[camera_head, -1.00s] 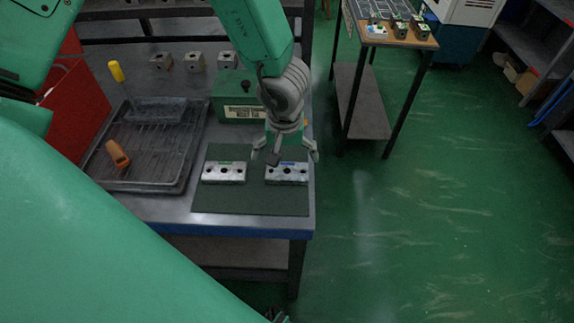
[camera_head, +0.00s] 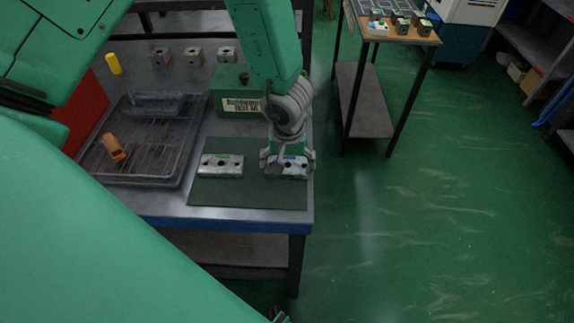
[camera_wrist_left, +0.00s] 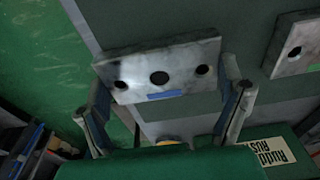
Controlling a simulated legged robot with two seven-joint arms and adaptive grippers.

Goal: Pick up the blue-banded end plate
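The blue-banded end plate (camera_head: 290,172) is a grey metal block with holes and a blue mark, lying on the dark green mat at the right of the bench. In the left wrist view the plate (camera_wrist_left: 180,72) shows three holes and the blue band on its near edge. My left gripper (camera_head: 288,160) is lowered over it, open, with one finger at each end of the plate. Whether the fingers touch the ends I cannot tell. A similar green-marked plate (camera_head: 222,167) lies to its left, and part of it shows in the left wrist view (camera_wrist_left: 298,46).
A green box with a label (camera_head: 235,100) stands behind the mat (camera_head: 250,195). A dark tray (camera_head: 140,180) with an orange-handled tool (camera_head: 114,148) is on the left. Several small blocks sit at the back. A side table (camera_head: 400,37) stands apart at the right.

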